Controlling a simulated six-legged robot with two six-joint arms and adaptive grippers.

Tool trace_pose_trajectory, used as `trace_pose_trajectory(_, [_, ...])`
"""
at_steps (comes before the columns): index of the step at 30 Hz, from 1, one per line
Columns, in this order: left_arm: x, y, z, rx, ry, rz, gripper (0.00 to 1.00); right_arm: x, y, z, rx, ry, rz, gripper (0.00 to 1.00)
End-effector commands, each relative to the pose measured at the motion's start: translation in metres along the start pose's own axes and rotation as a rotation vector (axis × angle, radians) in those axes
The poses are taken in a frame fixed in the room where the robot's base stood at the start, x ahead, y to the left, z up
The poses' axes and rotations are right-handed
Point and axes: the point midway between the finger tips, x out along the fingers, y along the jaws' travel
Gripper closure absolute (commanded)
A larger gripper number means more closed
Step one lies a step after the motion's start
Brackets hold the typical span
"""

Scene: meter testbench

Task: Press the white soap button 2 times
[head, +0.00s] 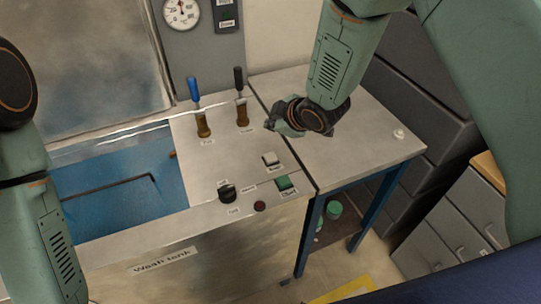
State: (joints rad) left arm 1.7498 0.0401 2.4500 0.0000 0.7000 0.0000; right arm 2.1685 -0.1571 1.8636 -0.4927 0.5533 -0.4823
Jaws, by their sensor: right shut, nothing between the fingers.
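The white soap button (270,158) is a small square button on the steel panel, left of the dark seam, with a small label below it. My right gripper (273,124) is shut and empty. In the picture it shows just above the button, apart from it; its exact height over the panel is hard to tell. My left arm comes in at the left edge, and its gripper is not in view.
A green button (285,183), a red round button (259,206) and a black knob (227,192) sit near the soap button. A blue-handled lever (194,90) and a black-handled lever (239,80) stand behind. The wash tank (120,190) lies left; the steel top (365,150) at right is mostly clear.

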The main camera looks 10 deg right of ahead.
Motion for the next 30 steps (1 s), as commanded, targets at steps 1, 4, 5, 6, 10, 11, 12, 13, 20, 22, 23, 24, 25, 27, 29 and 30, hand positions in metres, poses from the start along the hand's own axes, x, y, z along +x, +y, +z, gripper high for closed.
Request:
trace_pose_trajectory(1, [0.0, 0.0, 0.0, 0.0, 0.0, 0.0, 0.6, 0.0, 0.0, 0.0, 0.001, 0.0, 0.0, 1.0])
trace_pose_trajectory(4, [0.001, 0.0, 0.0, 0.0, 0.0, 0.0, 0.6, 0.001, -0.001, 0.001, 0.002, -0.001, -0.001, 1.0])
trace_pose_trajectory(5, [0.002, 0.0, 0.0, 0.0, 0.0, 0.0, 0.6, 0.001, -0.002, 0.001, 0.002, -0.001, -0.001, 1.0])
trace_pose_trajectory(6, [0.003, 0.0, 0.0, 0.0, 0.0, 0.0, 0.6, 0.002, -0.002, 0.002, 0.002, -0.001, -0.001, 1.0])
trace_pose_trajectory(10, [0.01, 0.0, 0.0, 0.0, 0.0, 0.0, 0.6, 0.008, -0.006, 0.006, 0.003, -0.001, -0.001, 1.0])
trace_pose_trajectory(11, [0.012, 0.0, 0.0, 0.0, 0.0, 0.0, 0.6, 0.009, -0.008, 0.008, 0.003, -0.001, -0.001, 1.0])
trace_pose_trajectory(12, [0.015, 0.0, 0.0, 0.0, 0.0, 0.0, 0.6, 0.012, -0.01, 0.009, 0.003, -0.001, -0.001, 1.0])
trace_pose_trajectory(13, [0.018, 0.0, 0.0, 0.0, 0.0, 0.0, 0.6, 0.014, -0.011, 0.011, 0.003, -0.001, -0.001, 1.0])
trace_pose_trajectory(20, [0.041, 0.0, 0.0, 0.0, 0.0, 0.0, 0.6, 0.032, -0.025, 0.024, 0.004, -0.001, -0.001, 1.0])
trace_pose_trajectory(22, [0.048, 0.0, 0.0, 0.0, 0.0, 0.0, 0.6, 0.038, -0.028, 0.028, 0.004, -0.001, -0.001, 1.0])
trace_pose_trajectory(23, [0.051, 0.0, 0.0, 0.0, 0.0, 0.0, 0.6, 0.04, -0.03, 0.03, 0.004, -0.001, -0.001, 1.0])
trace_pose_trajectory(24, [0.055, 0.0, 0.0, 0.0, 0.0, 0.0, 0.6, 0.043, -0.032, 0.032, 0.004, -0.001, -0.001, 1.0])
trace_pose_trajectory(25, [0.058, 0.0, 0.0, 0.0, 0.0, 0.0, 0.6, 0.045, -0.034, 0.034, 0.004, -0.001, -0.001, 1.0])
trace_pose_trajectory(27, [0.065, -0.001, 0.0, 0.0, 0.0, 0.0, 0.6, 0.051, -0.038, 0.038, 0.004, -0.001, -0.001, 1.0])
trace_pose_trajectory(29, [0.069, -0.001, 0.0, 0.0, 0.0, 0.0, 0.6, 0.056, -0.042, 0.041, 0.003, -0.001, -0.001, 1.0])
trace_pose_trajectory(30, [0.072, -0.001, 0.0, 0.0, 0.0, 0.0, 0.6, 0.058, -0.043, 0.043, 0.003, -0.001, -0.001, 1.0])
